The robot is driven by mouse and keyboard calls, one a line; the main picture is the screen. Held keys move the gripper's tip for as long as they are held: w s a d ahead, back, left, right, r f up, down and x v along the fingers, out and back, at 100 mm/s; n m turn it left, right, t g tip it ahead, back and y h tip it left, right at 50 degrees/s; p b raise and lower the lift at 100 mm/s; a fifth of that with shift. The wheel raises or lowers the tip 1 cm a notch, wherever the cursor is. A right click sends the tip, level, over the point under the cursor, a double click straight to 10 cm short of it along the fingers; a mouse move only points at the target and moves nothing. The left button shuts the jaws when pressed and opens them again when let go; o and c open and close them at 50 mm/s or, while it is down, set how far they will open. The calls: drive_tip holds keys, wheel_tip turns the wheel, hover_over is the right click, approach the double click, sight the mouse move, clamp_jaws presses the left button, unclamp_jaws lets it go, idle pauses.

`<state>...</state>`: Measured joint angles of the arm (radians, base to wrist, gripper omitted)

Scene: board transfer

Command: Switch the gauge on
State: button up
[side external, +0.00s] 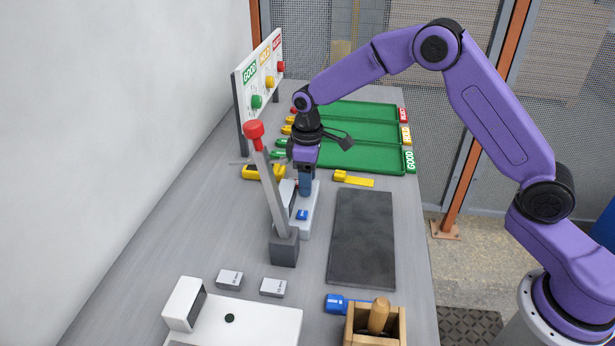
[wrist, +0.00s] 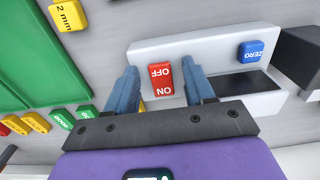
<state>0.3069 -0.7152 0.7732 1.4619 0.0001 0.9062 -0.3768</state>
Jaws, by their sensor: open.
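The gauge (wrist: 215,50) is a pale grey box with a dark display (wrist: 245,84), a blue ZERO button (wrist: 251,52) and a red ON/OFF rocker switch (wrist: 161,80). I cannot tell which side of the switch is pressed. My gripper (wrist: 162,83) is open, with its two blue fingers on either side of the red switch and nothing held. In the side external view the gauge (side external: 306,222) stands on the bench behind a lever, and my gripper (side external: 305,188) points down over its far part. There the red switch is hidden, and contact cannot be told.
A grey lever with a red knob (side external: 254,130) rises close beside the gauge. Green trays (side external: 360,132) lie beyond, and a yellow 2 mm block (wrist: 68,15) lies near. A dark slab (side external: 362,240) lies right of the gauge.

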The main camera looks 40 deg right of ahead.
clamp_jaws()
drive_tip(key=shift+w+a+r+g+h, duration=0.1)
drive_tip(key=shift+w+a+g+h, duration=0.25)
drive_tip(key=shift+g+h, duration=0.45)
drive_tip(key=shift+r+g+h, duration=0.1)
drive_tip(key=shift+g+h, duration=0.4)
unclamp_jaws()
drive_tip(key=shift+a, duration=0.1)
drive_tip(key=shift+s, duration=0.1)
